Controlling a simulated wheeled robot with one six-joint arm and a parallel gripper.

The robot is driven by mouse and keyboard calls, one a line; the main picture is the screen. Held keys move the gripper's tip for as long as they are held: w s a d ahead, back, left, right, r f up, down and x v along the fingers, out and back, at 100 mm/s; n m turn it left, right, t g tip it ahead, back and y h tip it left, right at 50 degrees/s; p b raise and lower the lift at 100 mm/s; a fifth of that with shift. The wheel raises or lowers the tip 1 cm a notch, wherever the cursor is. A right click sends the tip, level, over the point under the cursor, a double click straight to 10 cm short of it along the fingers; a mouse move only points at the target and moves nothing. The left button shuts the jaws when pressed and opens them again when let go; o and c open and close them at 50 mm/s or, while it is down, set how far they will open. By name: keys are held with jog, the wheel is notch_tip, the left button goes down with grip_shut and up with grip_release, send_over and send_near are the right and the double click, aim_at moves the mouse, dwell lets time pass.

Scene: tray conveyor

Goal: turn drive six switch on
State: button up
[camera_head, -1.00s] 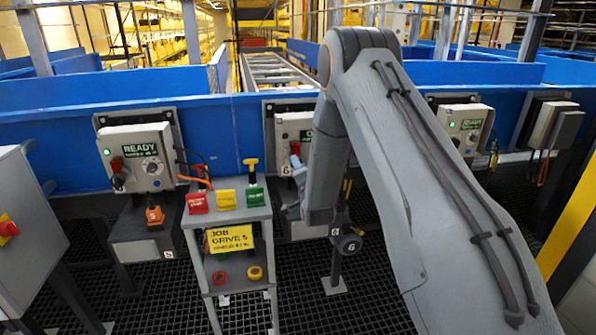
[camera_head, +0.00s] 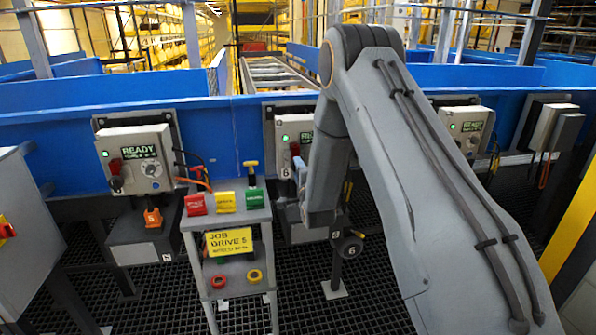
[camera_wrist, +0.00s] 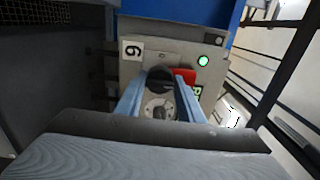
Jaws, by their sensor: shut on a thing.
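The drive six switch box (camera_wrist: 135,70) is a grey-beige box with a "6" label, a lit green lamp (camera_wrist: 204,60) and a partly hidden green display (camera_wrist: 197,92). Its black rotary switch (camera_wrist: 160,75), with a red part (camera_wrist: 187,75) beside it, is between the fingers of my gripper (camera_wrist: 161,84) in the wrist view. My gripper is shut on the switch. A round metal plate (camera_wrist: 158,108) shows between the fingers. In the head view my arm covers the right part of the box (camera_head: 283,130); the display's visible letters start with "R".
A grey stand (camera_head: 187,228) with red, yellow and green tags and a "JOB DRIVE 5" sign stands just left of my arm. A similar box (camera_head: 125,136) on the left and one on the right (camera_head: 466,114) show READY. A blue conveyor wall (camera_head: 230,120) runs behind.

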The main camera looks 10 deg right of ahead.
jog(key=o, duration=1.1)
jog(key=shift+c, duration=0.2)
jog(key=s, duration=0.8)
jog(key=shift+b, duration=0.4)
